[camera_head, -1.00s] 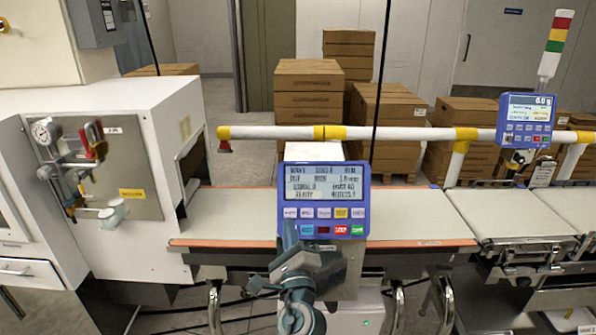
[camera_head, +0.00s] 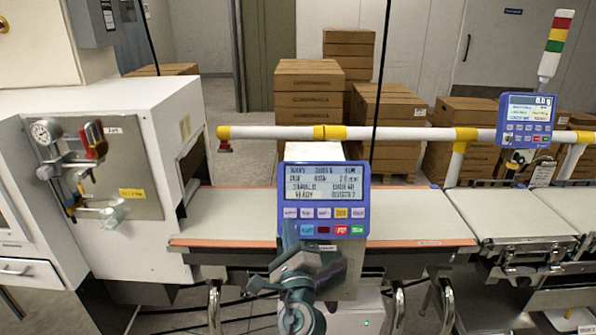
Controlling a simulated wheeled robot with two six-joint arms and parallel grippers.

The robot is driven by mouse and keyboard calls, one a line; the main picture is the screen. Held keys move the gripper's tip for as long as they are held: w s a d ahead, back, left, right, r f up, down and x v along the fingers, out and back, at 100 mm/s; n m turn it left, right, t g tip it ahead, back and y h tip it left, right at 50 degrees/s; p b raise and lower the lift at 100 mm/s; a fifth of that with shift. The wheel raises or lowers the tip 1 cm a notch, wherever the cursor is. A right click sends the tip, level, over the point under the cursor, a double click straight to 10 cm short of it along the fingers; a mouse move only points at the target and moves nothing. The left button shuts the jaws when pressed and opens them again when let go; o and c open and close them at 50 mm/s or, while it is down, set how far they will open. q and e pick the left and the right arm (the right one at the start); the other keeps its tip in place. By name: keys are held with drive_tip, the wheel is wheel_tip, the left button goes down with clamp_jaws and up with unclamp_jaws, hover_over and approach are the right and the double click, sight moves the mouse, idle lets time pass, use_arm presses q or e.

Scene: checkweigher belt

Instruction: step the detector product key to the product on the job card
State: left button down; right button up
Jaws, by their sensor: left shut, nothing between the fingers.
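The metal detector's blue control panel (camera_head: 323,200) stands upright in front of the belt. Its grey screen (camera_head: 324,183) carries several lines of dark text, too small to read surely. Below the screen are two rows of coloured keys (camera_head: 324,221). My left gripper (camera_head: 290,232) is shut and empty, with its tip at the panel's lower left, over the left end of the lower key row. The tip hides part of that corner; I cannot tell whether it touches a key. My right gripper is not in view. I cannot make out a job card.
A conveyor belt (camera_head: 240,215) runs behind the panel. A white and yellow rail (camera_head: 390,133) crosses behind it. A second blue display (camera_head: 525,120) and a stack light (camera_head: 556,45) stand at the right. Brown cartons (camera_head: 308,95) are stacked behind.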

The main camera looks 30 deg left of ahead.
sight(290, 213)
use_arm(q)
drive_tip(key=m+t+h, duration=0.1)
drive_tip(key=m+h, duration=0.1)
drive_tip(key=m, duration=0.1)
drive_tip(key=w+a+m+t+h+p, duration=0.1)
drive_tip(key=m+h, duration=0.1)
drive_tip(key=m, duration=0.1)
drive_tip(key=f+m+t+h, duration=0.1)
drive_tip(key=m+h, duration=0.2)
drive_tip(key=m, duration=0.1)
drive_tip(key=shift+w+a+t+p, duration=0.15)
drive_tip(key=shift+a+t+p, duration=0.1)
drive_tip(key=shift+t+p, duration=0.15)
drive_tip(key=w+a+f+b, duration=0.4)
drive_tip(key=w, duration=0.2)
drive_tip(key=shift+w+b, duration=0.3)
drive_tip(key=shift+w, duration=0.05)
drive_tip(key=shift+w+a, duration=0.1)
idle(1.7)
